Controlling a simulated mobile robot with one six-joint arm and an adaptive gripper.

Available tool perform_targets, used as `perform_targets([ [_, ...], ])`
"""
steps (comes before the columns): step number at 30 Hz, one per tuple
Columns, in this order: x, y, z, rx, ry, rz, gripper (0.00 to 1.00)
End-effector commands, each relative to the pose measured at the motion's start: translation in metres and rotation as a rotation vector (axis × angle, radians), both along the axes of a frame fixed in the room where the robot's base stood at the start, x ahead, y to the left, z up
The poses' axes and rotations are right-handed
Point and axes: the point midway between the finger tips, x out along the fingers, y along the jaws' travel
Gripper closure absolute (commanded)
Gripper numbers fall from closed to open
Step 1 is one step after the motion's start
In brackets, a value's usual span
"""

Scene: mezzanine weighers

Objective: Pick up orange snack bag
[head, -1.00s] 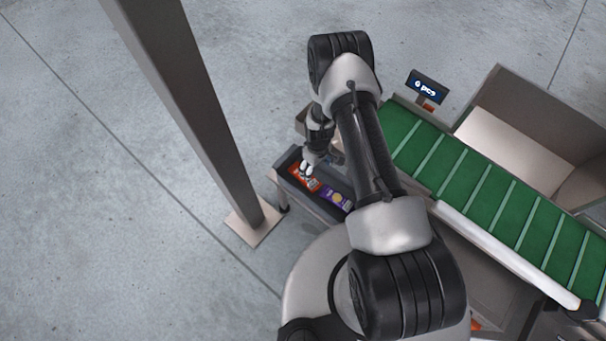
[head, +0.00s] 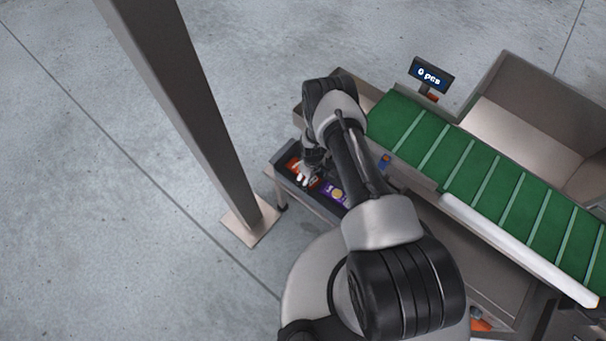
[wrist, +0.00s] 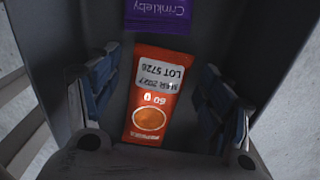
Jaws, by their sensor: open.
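The orange snack bag (wrist: 158,97) lies in a dark grey tray (wrist: 235,50). In the wrist view it sits between the two open fingers of my gripper (wrist: 163,95), with a gap on each side and its printed label facing up. In the head view the bag (head: 294,166) shows partly, with my gripper (head: 307,173) over it and hiding some of it. A purple snack bag (head: 335,191) lies beside it in the same tray, and its edge shows at the top of the wrist view (wrist: 158,14).
A green ribbed conveyor (head: 480,180) runs to the right of the tray. A counter display (head: 431,74) reads 0 pcs. A thick post (head: 190,110) stands to the left. A metal bin (head: 530,110) is at the upper right. Open floor lies left.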

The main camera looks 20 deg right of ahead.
Motion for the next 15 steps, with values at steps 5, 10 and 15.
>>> perform_targets([
  [5,0.0011,-0.0003,-0.0026,0.0,-0.002,-0.001,0.27],
  [10,0.0009,-0.0003,-0.0023,0.0,-0.001,-0.001,0.32],
  [15,0.0008,-0.0004,-0.0023,0.0,-0.001,-0.001,0.43],
])
